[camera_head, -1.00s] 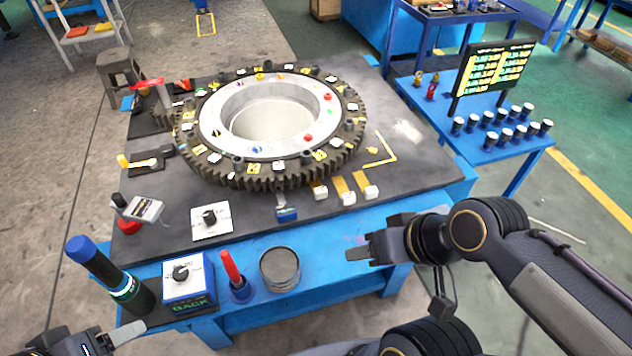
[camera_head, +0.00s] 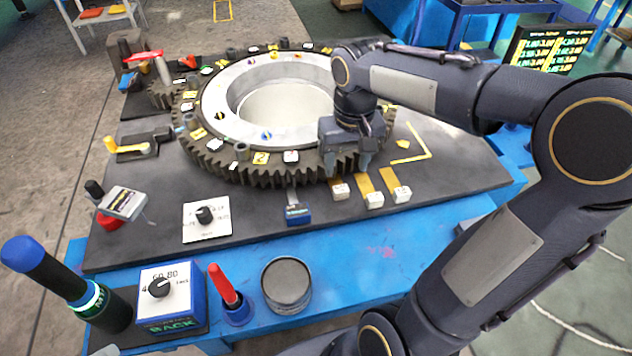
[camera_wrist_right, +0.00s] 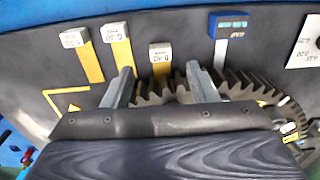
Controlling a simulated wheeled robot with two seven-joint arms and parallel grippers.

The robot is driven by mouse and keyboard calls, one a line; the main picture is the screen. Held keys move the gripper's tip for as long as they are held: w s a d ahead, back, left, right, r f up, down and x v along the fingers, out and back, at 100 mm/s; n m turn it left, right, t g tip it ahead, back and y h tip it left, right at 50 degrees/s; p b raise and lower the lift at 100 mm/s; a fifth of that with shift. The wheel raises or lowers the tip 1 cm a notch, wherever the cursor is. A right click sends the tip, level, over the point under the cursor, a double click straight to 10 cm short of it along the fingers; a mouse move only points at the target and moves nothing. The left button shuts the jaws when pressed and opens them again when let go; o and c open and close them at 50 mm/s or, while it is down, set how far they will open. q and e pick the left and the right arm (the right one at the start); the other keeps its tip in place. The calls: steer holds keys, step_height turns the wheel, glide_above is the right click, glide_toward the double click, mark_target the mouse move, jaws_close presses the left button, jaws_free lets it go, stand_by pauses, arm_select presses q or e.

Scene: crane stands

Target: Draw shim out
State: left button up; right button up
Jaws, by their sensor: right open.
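Three brass shims with white tags lie at the front of the large gear ring (camera_head: 225,165): a left one (camera_head: 341,191), a middle one (camera_head: 375,200) and a right one (camera_head: 402,194). My right gripper (camera_head: 346,165) is open and empty, pointing down over the ring's front edge by the left shim. In the right wrist view, this shim (camera_wrist_right: 160,52) lies between the open fingers, just beyond their tips; its inner end is hidden. The other two shims (camera_wrist_right: 115,32) (camera_wrist_right: 74,38) lie left of the fingers there. Only a grey tip of my left gripper shows at bottom left.
A blue-handled feeler gauge (camera_head: 298,214) lies left of the shims; it also shows in the right wrist view (camera_wrist_right: 232,24). A round tin (camera_head: 287,284), red marker (camera_head: 224,285) and dial box (camera_head: 166,293) stand on the front ledge. The dark plate right of the shims is clear.

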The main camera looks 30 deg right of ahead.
mark_target(341, 188)
steer(key=shift+w+d+f, duration=0.15)
steer(key=shift+w+f, duration=0.35)
steer(key=shift+w, duration=0.2)
steer(key=shift+w+f, duration=0.1)
steer(key=shift+f, duration=0.2)
step_height(341, 188, down, 7)
steer(key=shift+r+b, duration=0.1)
steer(key=shift+b, duration=0.2)
steer(key=shift+c, duration=0.3)
